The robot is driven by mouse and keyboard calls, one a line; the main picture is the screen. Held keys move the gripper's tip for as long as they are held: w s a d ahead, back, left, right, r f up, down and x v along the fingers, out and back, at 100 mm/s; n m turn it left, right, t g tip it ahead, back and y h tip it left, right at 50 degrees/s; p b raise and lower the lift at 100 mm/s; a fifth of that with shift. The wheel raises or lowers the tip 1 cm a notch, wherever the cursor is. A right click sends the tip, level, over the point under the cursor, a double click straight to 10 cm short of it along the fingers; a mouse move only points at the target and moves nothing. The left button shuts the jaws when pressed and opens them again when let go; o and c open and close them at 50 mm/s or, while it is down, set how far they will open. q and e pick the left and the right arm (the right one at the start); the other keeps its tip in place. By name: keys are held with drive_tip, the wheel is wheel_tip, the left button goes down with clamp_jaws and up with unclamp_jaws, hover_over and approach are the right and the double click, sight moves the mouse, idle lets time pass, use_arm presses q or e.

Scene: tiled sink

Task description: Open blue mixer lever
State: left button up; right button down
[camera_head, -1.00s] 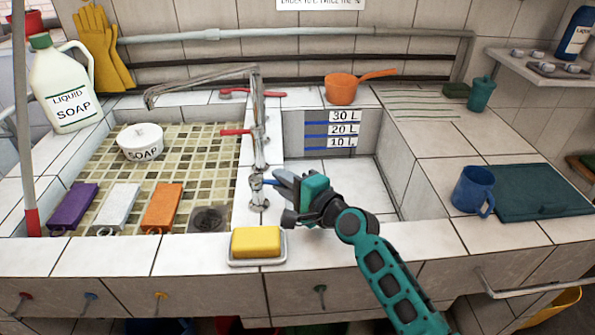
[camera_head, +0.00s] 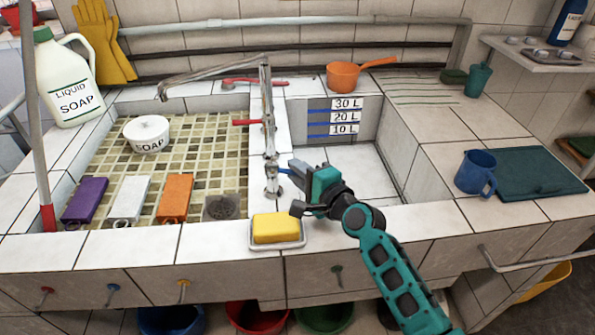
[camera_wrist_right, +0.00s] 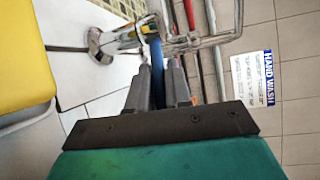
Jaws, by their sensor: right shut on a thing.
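The metal mixer tap (camera_head: 268,130) stands on the divider between the two basins. Its blue lever (camera_head: 284,171) is low on the column and points right toward my right gripper (camera_head: 296,172). My right gripper is shut on the blue lever, beside the column. In the right wrist view, the blue lever (camera_wrist_right: 157,56) runs in between the two fingers (camera_wrist_right: 163,82), and the tap base (camera_wrist_right: 98,42) shows to its left. A red lever (camera_head: 246,122) sits higher on the same column, pointing left. My left gripper is not in view.
A yellow soap bar (camera_head: 276,228) on a dish lies close below my right gripper. The right basin (camera_head: 350,165) is empty. A blue mug (camera_head: 475,172) and an orange pan (camera_head: 343,77) stand farther off. The left basin holds a soap bowl (camera_head: 147,135) and several coloured blocks.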

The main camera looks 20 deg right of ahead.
drive_tip(key=c, duration=1.2)
unclamp_jaws()
drive_tip(key=shift+o, duration=0.2)
drive_tip(key=v, duration=1.1)
drive_tip(key=shift+s+d, duration=0.15)
drive_tip(key=shift+s, duration=0.25)
drive_tip(key=shift+s+d+r, duration=0.15)
drive_tip(key=shift+s+d, duration=0.05)
drive_tip(key=shift+s, duration=0.3)
drive_tip(key=shift+c, duration=0.5)
